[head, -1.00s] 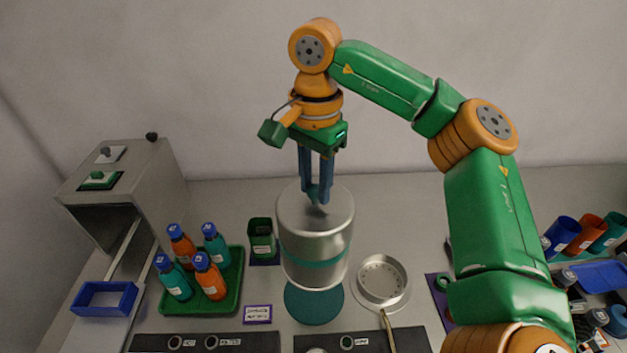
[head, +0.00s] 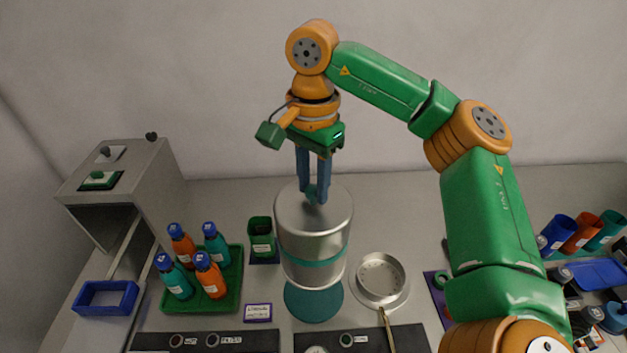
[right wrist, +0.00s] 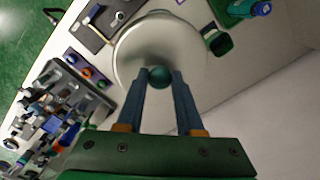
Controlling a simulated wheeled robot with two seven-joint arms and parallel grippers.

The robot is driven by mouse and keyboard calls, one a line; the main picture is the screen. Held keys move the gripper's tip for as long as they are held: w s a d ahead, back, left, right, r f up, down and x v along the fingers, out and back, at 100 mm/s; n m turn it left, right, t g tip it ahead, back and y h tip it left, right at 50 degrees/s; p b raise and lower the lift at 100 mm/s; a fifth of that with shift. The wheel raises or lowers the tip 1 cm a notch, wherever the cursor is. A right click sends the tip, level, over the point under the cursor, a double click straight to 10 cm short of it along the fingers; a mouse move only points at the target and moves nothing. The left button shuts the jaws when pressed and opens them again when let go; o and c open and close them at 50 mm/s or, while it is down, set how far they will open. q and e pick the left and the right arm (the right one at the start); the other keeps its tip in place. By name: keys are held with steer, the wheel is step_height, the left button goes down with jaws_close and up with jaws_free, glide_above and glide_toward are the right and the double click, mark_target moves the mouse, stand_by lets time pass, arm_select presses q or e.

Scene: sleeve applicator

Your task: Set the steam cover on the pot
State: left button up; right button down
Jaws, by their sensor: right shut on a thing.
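The steam cover (head: 313,228) is a tall silver cylinder with a teal band, upright in the middle of the head view. My right gripper (head: 315,194) points down and is shut on its top knob. In the right wrist view the teal knob (right wrist: 159,77) sits between the fingertips, above the round silver cover top (right wrist: 150,45). The cover is over a teal round mat (head: 314,302); its lower edge seems raised above the mat. The pot (head: 381,279), a low round silver vessel with dots inside and a long handle, stands to the right, uncovered. My left gripper is not in view.
A green tray (head: 233,288) with several bottles stands left, beside a grey box-shaped applicator (head: 150,190) and a blue open frame (head: 106,297). A green cup (head: 261,237) is close left of the cover. Cups and a blue tray (head: 601,274) crowd the far right.

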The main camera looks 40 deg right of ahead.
stand_by(0.3)
step_height(320, 180, down, 16)
steer(key=b, duration=1.2)
stand_by(2.2)
steer(key=shift+r, duration=0.15)
jaws_free()
stand_by(0.3)
steer(key=shift+r, duration=0.1)
stand_by(0.3)
step_height(320, 180, up, 6)
steer(key=p, duration=0.5)
stand_by(0.3)
